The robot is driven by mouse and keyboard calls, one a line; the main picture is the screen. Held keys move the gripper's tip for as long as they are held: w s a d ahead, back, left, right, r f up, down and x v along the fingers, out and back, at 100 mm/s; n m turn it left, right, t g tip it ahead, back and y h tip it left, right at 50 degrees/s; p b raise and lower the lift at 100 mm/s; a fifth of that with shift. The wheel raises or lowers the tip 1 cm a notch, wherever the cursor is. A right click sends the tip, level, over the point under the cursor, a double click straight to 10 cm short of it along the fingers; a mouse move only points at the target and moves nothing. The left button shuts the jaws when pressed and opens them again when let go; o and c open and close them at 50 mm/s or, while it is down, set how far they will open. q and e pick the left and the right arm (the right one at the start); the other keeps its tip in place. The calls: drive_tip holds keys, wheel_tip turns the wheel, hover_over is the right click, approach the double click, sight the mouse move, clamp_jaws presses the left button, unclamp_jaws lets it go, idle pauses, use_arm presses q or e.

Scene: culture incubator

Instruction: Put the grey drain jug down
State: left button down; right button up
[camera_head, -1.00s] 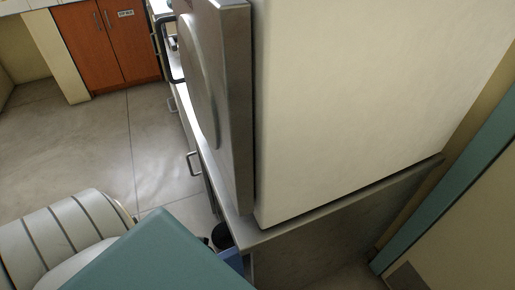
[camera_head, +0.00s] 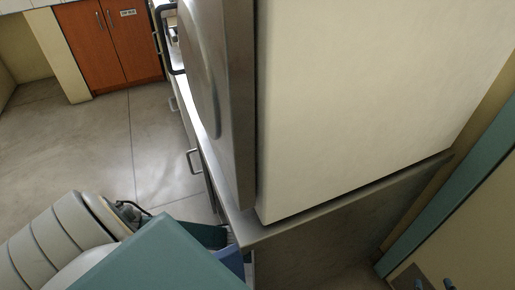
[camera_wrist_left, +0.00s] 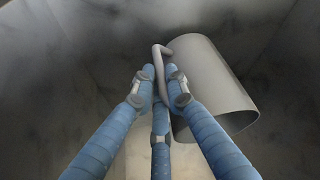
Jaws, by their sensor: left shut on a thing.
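The grey drain jug (camera_wrist_left: 213,82) shows in the left wrist view, tilted, with its open rim toward the lower right. My left gripper (camera_wrist_left: 160,88) has its blue fingers closed around the jug's grey handle (camera_wrist_left: 158,62). The jug is to the right of the fingers. I cannot tell whether it touches a surface. In the head view the jug is hidden, and my left arm comes in at the lower left. My right gripper is in neither current view.
A big white cabinet (camera_head: 370,95) with a steel door (camera_head: 232,110) stands on a metal-topped bench (camera_head: 300,222). Drawer handles (camera_head: 192,162) stick out along the bench front. The grey floor (camera_head: 80,140) at left is clear, up to orange cupboards (camera_head: 110,42).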

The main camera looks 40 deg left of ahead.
use_arm(q)
drive_tip(key=shift+s+a+f, duration=0.15)
drive_tip(key=shift+s+f, duration=0.05)
drive_tip(key=shift+f, duration=0.45)
use_arm(e)
drive_tip(key=shift+t+y, duration=0.3)
drive_tip(key=shift+t, duration=0.5)
drive_tip(key=w+r, duration=0.1)
drive_tip(key=w+a+r, duration=0.1)
drive_tip(key=r, duration=0.1)
drive_tip(key=shift+r, duration=0.2)
use_arm(q)
drive_tip(key=c, duration=1.7)
unclamp_jaws()
drive_tip(key=shift+f, duration=0.1)
use_arm(e)
drive_tip(key=shift+w+r, duration=0.1)
drive_tip(key=shift+r, duration=0.15)
drive_tip(key=shift+f, duration=0.1)
